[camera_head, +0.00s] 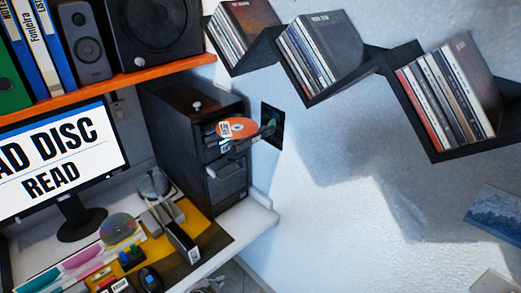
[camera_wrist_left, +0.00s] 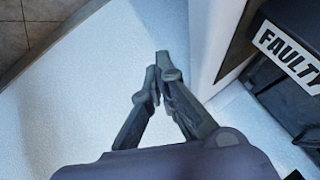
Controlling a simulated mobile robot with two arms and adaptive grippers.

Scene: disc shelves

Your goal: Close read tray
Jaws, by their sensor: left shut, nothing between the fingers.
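A black disc unit (camera_head: 180,105) stands on the desk against the wall. An orange disc (camera_head: 238,127) with a small label lies at its upper slot, on what looks like the extended tray; a dark square plate (camera_head: 272,124) stands at the outer end. The tray's own wording is too small to read. My left gripper (camera_wrist_left: 160,75) is shut and empty in the left wrist view, above a pale surface and apart from the unit. My right gripper is not in view.
The white desk (camera_head: 262,214) holds discs and small items. Disc shelves (camera_head: 445,148) hang at upper right; an orange shelf (camera_head: 110,82) is above. A black box labelled FAULTY (camera_wrist_left: 288,48) is right of my left gripper.

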